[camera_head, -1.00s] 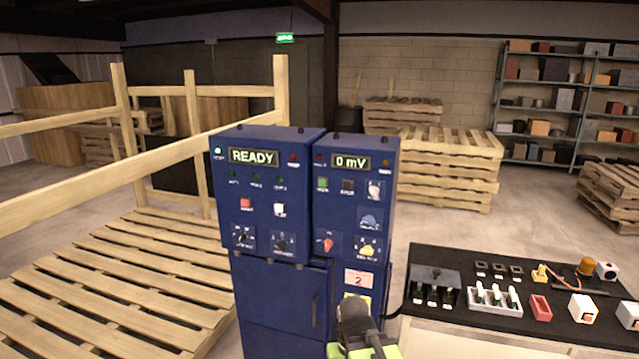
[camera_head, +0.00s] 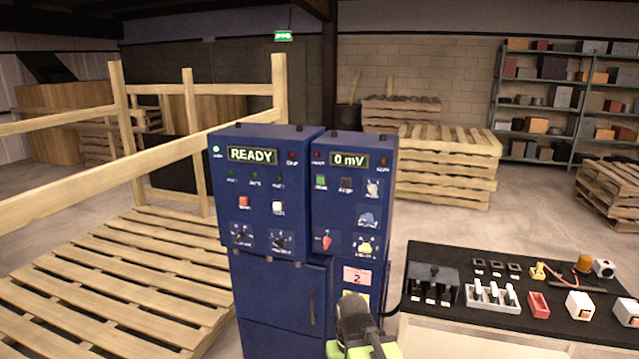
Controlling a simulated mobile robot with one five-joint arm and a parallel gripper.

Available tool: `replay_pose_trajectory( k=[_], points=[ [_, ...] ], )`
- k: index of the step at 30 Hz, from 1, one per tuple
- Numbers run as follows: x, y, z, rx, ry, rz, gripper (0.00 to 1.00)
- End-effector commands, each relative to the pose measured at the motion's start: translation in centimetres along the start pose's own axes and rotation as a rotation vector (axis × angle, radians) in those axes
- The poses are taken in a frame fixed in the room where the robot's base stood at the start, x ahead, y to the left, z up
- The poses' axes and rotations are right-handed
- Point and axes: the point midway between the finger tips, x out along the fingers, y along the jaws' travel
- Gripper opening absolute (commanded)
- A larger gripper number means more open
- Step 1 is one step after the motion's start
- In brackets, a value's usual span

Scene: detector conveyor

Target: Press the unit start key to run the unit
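A blue control cabinet (camera_head: 276,225) stands in the middle, with two panels. The left display (camera_head: 252,155) reads READY and the right display (camera_head: 349,161) reads 0 mV. The right panel has a green key (camera_head: 321,182) and a dark key (camera_head: 346,184) side by side; their labels are too small to read surely. The left panel has a red key (camera_head: 243,202) and a white key (camera_head: 278,207). My arm's dark and lime-green end shows at the bottom middle, in front of the cabinet's lower right part. My gripper's fingers cannot be made out, and it appears apart from the keys.
Wooden pallets and a rail frame (camera_head: 100,180) stand at the left. Stacked pallets (camera_head: 447,165) and shelves (camera_head: 540,105) are behind.

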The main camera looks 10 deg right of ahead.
Motion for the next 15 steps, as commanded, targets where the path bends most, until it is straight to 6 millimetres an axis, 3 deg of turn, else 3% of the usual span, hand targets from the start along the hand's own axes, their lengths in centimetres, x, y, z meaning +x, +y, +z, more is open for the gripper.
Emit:
replay_pose_trajectory(
  k=[5,13,15],
  points=[
    [0.0,0.0,0.0,0.0,0.0,0.0,0.35],
    [0.0,0.0,0.0,0.0,0.0,0.0,0.01],
    [0.0,0.0,0.0,0.0,0.0,0.0,0.0]
  ],
)
